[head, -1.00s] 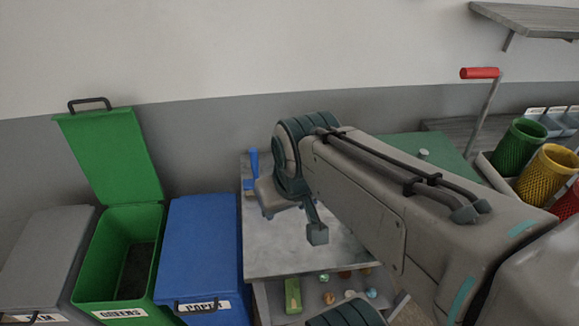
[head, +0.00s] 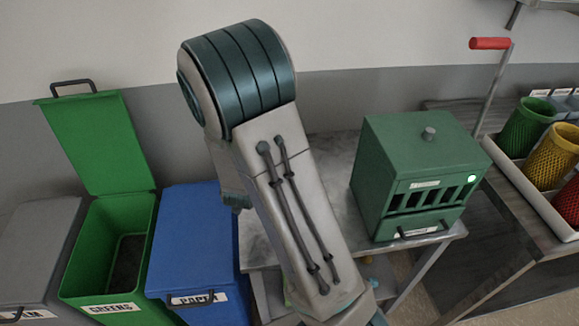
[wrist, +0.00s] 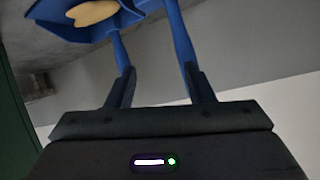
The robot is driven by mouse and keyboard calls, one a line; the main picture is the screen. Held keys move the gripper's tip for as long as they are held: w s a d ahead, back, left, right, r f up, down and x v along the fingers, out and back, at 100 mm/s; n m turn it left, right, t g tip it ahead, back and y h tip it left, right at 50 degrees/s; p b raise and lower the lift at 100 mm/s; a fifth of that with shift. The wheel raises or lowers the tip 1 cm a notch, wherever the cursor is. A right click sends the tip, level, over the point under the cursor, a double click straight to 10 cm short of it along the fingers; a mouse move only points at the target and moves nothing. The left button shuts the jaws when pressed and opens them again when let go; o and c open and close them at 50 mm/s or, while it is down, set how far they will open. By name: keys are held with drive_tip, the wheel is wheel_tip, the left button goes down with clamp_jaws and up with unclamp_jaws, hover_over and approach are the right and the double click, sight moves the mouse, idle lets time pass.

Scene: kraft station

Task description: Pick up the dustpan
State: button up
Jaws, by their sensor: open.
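The blue dustpan (wrist: 70,29) shows at the top of the wrist view, cut off by the frame edge. A yellow-tan piece (wrist: 92,13) lies against its blue body. Two blue bars run down from the top toward my fingers, one near each fingertip; I cannot tell whether they touch the fingers. My gripper (wrist: 158,78) is open, its two dark fingers apart with nothing held between them. In the head view my arm hides the gripper and the dustpan.
A green slotted box (head: 420,170) stands on the grey table (head: 338,165), right of my arm. A blue paper bin (head: 195,235), an open green bin (head: 97,235) and a grey bin (head: 35,250) stand left. Coloured baskets (head: 553,165) are at right.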

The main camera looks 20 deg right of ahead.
drive_tip(key=s+d+f+t+h+b, duration=0.1)
drive_tip(key=s+d+f+t+h, duration=0.1)
drive_tip(key=d+f+h, duration=0.3)
drive_tip(key=shift+h, duration=0.7)
drive_tip(key=p+x, duration=0.1)
drive_tip(key=x, duration=0.3)
drive_tip(key=r+p+x, duration=0.1)
drive_tip(key=x, duration=0.3)
drive_tip(key=r+p+x, duration=0.1)
drive_tip(key=p+x, duration=0.1)
drive_tip(key=x, duration=0.2)
drive_tip(key=shift+w+r, duration=0.1)
drive_tip(key=shift+w, duration=0.2)
drive_tip(key=shift+w+d, duration=0.25)
drive_tip(key=shift+w, duration=0.15)
clamp_jaws()
